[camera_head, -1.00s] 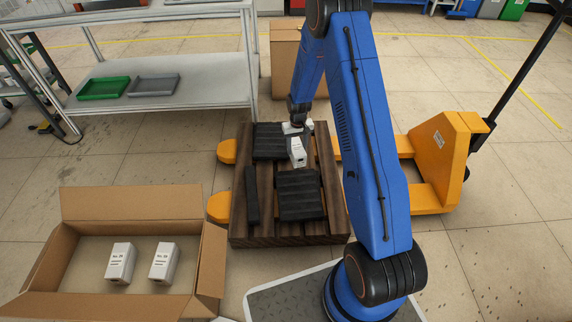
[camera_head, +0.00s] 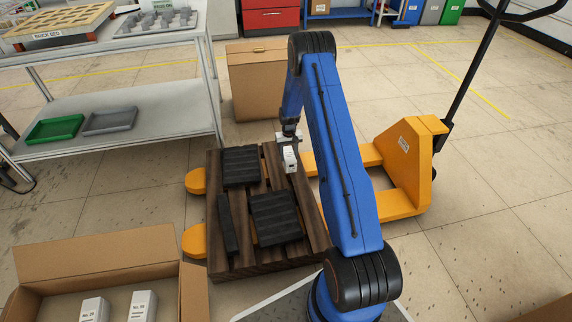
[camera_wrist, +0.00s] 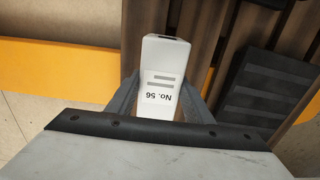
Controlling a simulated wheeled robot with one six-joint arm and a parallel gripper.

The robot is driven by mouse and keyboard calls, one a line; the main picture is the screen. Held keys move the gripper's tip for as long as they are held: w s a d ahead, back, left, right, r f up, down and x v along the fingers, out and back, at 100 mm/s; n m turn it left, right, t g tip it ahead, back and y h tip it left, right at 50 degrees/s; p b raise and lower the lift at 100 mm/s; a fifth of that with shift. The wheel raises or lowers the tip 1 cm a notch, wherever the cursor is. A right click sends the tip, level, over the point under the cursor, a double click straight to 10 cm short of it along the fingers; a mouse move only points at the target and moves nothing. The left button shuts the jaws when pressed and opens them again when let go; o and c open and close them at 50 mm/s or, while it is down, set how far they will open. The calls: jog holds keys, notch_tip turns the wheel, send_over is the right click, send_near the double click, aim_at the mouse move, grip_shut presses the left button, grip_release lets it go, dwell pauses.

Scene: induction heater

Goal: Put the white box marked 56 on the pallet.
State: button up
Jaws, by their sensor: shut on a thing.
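My gripper (camera_head: 288,144) is shut on the white box (camera_head: 290,160). In the wrist view the box (camera_wrist: 161,80) sits between my two fingers (camera_wrist: 157,100) and its label reads "No. 56", upside down in that picture. The wooden pallet (camera_head: 262,262) lies on the floor, with the box over its far right part. I cannot tell whether the box touches the slats. Dark ribbed blocks (camera_head: 240,165) (camera_head: 276,218) and a narrow dark strip (camera_head: 228,224) lie on the pallet.
An open cardboard box (camera_head: 100,258) at lower left holds two white boxes (camera_head: 94,309) (camera_head: 142,306). A yellow pallet jack (camera_head: 408,165) stands right, its forks under the pallet. A steel shelf table (camera_head: 150,140) stands left. A closed carton (camera_head: 256,85) stands behind the pallet.

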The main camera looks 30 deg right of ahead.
jog(key=shift+f, duration=2.1)
jog(key=shift+f, duration=0.1)
jog(key=o, duration=1.3)
